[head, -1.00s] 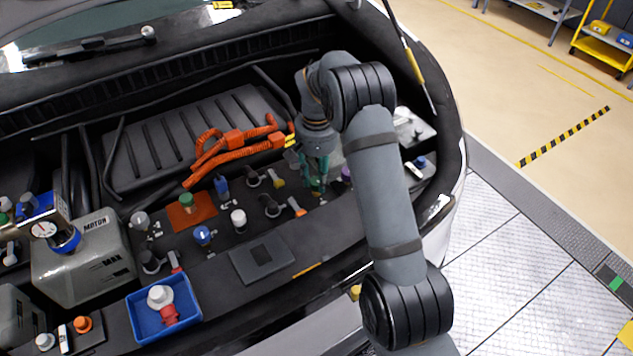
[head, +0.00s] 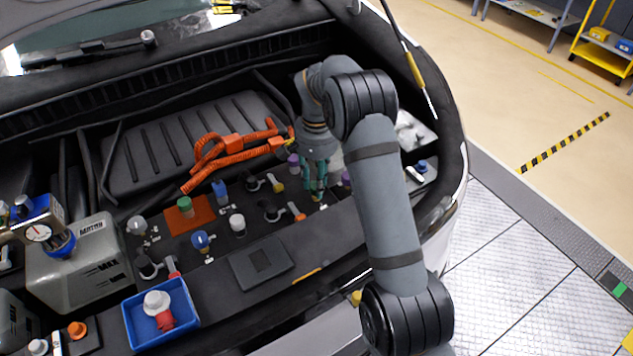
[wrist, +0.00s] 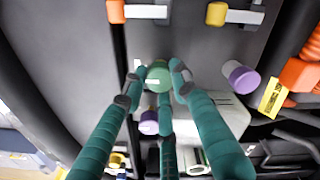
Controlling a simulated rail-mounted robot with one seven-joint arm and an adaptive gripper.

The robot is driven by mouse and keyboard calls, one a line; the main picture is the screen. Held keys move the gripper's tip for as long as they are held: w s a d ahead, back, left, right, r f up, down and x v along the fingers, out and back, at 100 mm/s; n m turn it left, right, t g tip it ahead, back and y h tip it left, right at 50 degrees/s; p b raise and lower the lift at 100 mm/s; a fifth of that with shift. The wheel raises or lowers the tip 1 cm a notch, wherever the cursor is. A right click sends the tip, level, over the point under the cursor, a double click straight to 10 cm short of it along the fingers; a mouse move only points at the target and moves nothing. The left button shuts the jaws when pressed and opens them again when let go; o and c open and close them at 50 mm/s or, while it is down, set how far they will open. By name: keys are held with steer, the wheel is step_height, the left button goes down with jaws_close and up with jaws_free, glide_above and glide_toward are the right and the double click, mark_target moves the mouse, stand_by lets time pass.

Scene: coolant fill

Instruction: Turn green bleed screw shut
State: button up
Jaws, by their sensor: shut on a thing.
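The green bleed screw (wrist: 158,77) is in the wrist view, a round green head with a white mark, seen between the tips of my gripper (wrist: 157,82). The teal fingers, with dark grey tips, are closed around its head from several sides. In the head view my gripper (head: 315,190) points down at the right part of the engine bay. There the screw is hidden behind the fingers. I cannot tell from the mark how far the screw is turned.
A purple cap (wrist: 242,77) stands to the right of the screw and another purple cap (wrist: 149,122) is close below it, near the fingers. An orange-handled valve (wrist: 117,11) and a yellow-handled valve (wrist: 216,14) lie above. Orange cables (head: 235,155) run left of the gripper.

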steer(key=o, duration=1.1)
steer(key=shift+o, duration=0.2)
step_height(320, 180, up, 12)
step_height(320, 180, down, 12)
stand_by(0.6)
steer(key=shift+n, duration=0.3)
